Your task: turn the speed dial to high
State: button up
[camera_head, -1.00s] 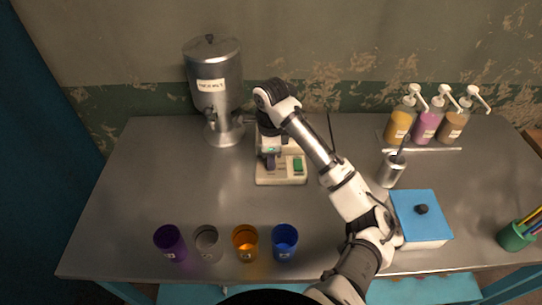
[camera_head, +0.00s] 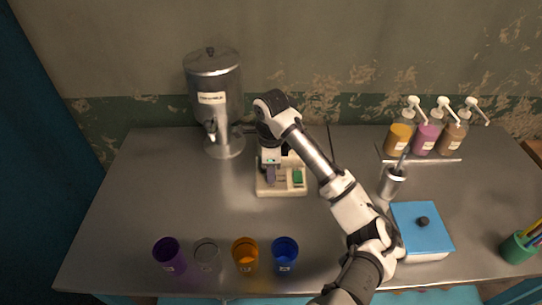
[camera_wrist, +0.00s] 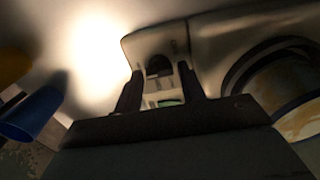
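The cream machine base (camera_head: 281,189) stands at the middle back of the table, with a green button (camera_head: 298,176) on its right front. My gripper (camera_head: 271,174) is pointed down over the base's left front and hides the speed dial there. In the wrist view, the dark round dial (camera_wrist: 158,66) shows on the base's face (camera_wrist: 140,45). My gripper's two dark fingers (camera_wrist: 160,88) are apart, one to each side of the dial in the picture. I see gaps between the fingers and the dial; contact is not visible.
A metal dispenser (camera_head: 216,95) stands behind left. Several cups, including a blue one (camera_head: 285,254), line the front edge. The left-middle table (camera_head: 165,195) is clear.

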notch_tip(320, 180, up, 14)
jog(key=b, duration=0.1)
jog(key=shift+f, duration=0.2)
jog(key=shift+f, duration=0.1)
dwell(0.5)
